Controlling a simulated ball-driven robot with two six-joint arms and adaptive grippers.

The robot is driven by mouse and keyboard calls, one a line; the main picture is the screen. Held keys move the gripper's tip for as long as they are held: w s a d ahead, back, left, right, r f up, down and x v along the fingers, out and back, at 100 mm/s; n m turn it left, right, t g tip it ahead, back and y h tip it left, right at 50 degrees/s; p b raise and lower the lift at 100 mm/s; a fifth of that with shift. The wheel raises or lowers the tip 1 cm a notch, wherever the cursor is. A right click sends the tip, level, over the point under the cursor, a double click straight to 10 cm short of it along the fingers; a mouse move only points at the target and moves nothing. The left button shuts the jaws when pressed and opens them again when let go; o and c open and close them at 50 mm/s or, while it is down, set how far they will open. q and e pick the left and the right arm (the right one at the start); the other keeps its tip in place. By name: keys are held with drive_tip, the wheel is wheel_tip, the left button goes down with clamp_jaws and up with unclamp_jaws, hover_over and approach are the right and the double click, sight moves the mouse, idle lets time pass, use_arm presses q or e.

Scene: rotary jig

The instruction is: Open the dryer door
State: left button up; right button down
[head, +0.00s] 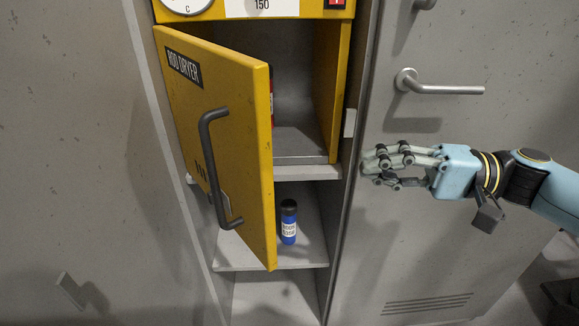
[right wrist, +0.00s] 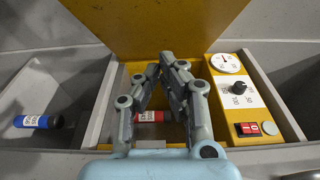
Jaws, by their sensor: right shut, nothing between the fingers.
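The rod dryer is a yellow cabinet in a grey shelf unit. Its yellow door (head: 225,140), lettered ROD DRYER, stands ajar in the head view, hinged on the left and swung outward, with the dark inside showing on its right. A dark bar handle (head: 214,165) is on its front face. My right gripper (head: 366,165) is shut and empty, to the right of the door and apart from it. In the right wrist view its fingers (right wrist: 168,62) point at the yellow door panel (right wrist: 155,25). My left gripper is not in view.
A blue bottle (head: 288,222) stands on the shelf below the dryer. A red object (right wrist: 150,116) shows inside the dryer. A grey door with a lever handle (head: 440,88) is on the right. Dryer controls (right wrist: 240,90) show in the right wrist view.

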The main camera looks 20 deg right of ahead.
drive_tip(key=s+a+p+x, duration=0.1)
drive_tip(key=s+p+x, duration=0.1)
drive_tip(key=x, duration=1)
drive_tip(key=shift+a+p, duration=0.35)
drive_tip(key=shift+p, duration=0.55)
drive_tip(key=shift+s+f, duration=0.1)
